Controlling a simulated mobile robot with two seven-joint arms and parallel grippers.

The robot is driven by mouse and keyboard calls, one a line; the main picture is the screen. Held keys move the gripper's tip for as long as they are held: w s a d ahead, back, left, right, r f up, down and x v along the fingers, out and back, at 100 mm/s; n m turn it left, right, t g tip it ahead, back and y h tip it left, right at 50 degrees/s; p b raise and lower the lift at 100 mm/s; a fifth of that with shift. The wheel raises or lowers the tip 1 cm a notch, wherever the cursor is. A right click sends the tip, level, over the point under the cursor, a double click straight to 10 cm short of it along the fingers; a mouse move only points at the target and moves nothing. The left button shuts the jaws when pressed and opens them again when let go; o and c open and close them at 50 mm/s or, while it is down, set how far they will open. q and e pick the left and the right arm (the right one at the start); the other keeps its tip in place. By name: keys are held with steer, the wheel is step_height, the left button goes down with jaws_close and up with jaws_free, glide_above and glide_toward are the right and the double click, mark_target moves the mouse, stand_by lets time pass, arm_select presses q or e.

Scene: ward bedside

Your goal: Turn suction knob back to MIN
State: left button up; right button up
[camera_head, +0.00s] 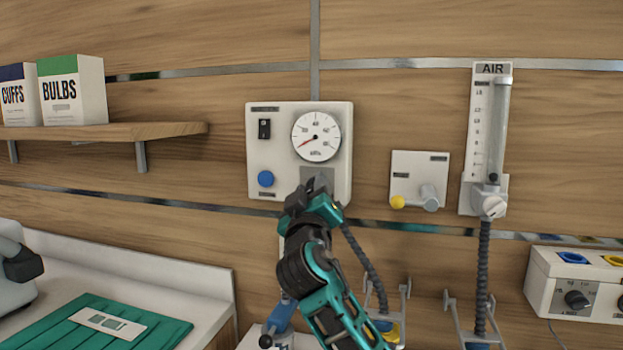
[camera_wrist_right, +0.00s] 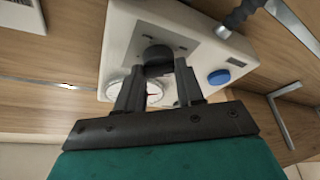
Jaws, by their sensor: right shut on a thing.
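The suction panel (camera_head: 270,127) is a white box on the wood wall. It has a round gauge (camera_head: 316,132) whose red needle points to the lower left, a black switch (camera_head: 264,129) and a blue button (camera_head: 265,178). My right gripper (camera_head: 319,186) is at the panel's lower right, in front of a grey plate (camera_head: 317,174). In the right wrist view, the dark suction knob (camera_wrist_right: 158,53) sits on that plate. My right gripper (camera_wrist_right: 157,72) is shut on it, one finger at each side. In the head view my gripper hides the knob. My left gripper is not in view.
To the right are a small outlet panel (camera_head: 420,165) with a yellow knob and an AIR flowmeter (camera_head: 490,130). A box with knobs (camera_head: 575,288) stands at the far right. A shelf (camera_head: 150,131) with two boxes is at left, above a counter with a green cloth (camera_head: 125,328).

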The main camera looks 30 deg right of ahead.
steer(key=shift+n+y+p, duration=0.45)
steer(key=shift+n+y, duration=0.05)
steer(key=shift+n, duration=0.6)
steer(key=shift+f, duration=0.1)
steer(key=o, duration=1)
steer(key=b+v, duration=0.2)
steer(key=v, duration=1.1)
steer(key=shift+d, duration=0.1)
